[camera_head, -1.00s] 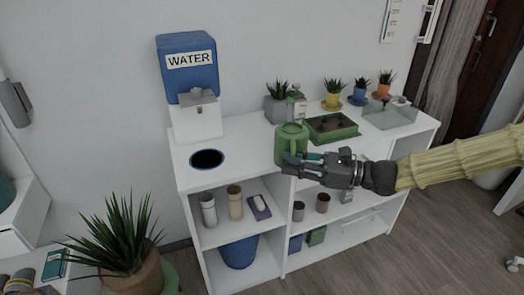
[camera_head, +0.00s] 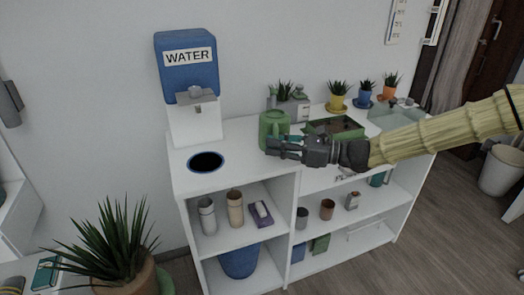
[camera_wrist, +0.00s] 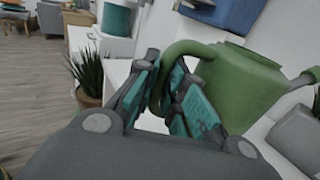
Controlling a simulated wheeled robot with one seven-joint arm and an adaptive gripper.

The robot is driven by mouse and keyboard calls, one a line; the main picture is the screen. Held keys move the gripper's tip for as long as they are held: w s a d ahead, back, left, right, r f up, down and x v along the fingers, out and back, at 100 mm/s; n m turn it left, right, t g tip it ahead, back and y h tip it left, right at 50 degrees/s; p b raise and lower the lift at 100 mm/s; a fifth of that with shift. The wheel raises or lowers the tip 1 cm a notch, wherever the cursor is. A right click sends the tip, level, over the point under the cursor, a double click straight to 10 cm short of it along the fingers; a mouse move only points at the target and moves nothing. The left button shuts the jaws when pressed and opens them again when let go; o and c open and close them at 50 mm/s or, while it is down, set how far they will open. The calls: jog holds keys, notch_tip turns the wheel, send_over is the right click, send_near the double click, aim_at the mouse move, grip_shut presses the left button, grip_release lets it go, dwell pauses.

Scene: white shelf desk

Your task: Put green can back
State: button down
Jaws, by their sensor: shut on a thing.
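The green can (camera_head: 273,124) is a watering can with a loop handle and a spout. In the head view it is at the front middle of the white shelf desk's top, and I cannot tell whether it touches the top. My gripper (camera_head: 272,147) is in front of it, coming from the right. In the wrist view the can (camera_wrist: 242,85) fills the upper right, and my gripper (camera_wrist: 165,88) has its teal-padded fingers shut on the handle. My fingers hide the can's lower part in the head view.
A blue water dispenser (camera_head: 188,75) and a dark round hole (camera_head: 206,161) are to the left. A green planter tray (camera_head: 335,127), a grey potted plant (camera_head: 290,103) and small colored pots (camera_head: 362,95) stand behind and to the right. Cups (camera_head: 235,208) stand on the shelves below.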

jog(key=shift+w+a+f, duration=0.15)
jog(key=shift+w+a, duration=0.7)
jog(key=shift+w, duration=0.25)
jog(key=shift+w+a+f, duration=0.1)
jog(key=shift+w+a, duration=0.75)
jog(key=shift+w, duration=0.2)
jog(key=shift+f+b, duration=0.55)
jog(key=shift+f, duration=1.15)
jog(key=shift+f, duration=0.2)
jog(key=c, duration=1.5)
grip_release()
jog(key=shift+r, duration=0.1)
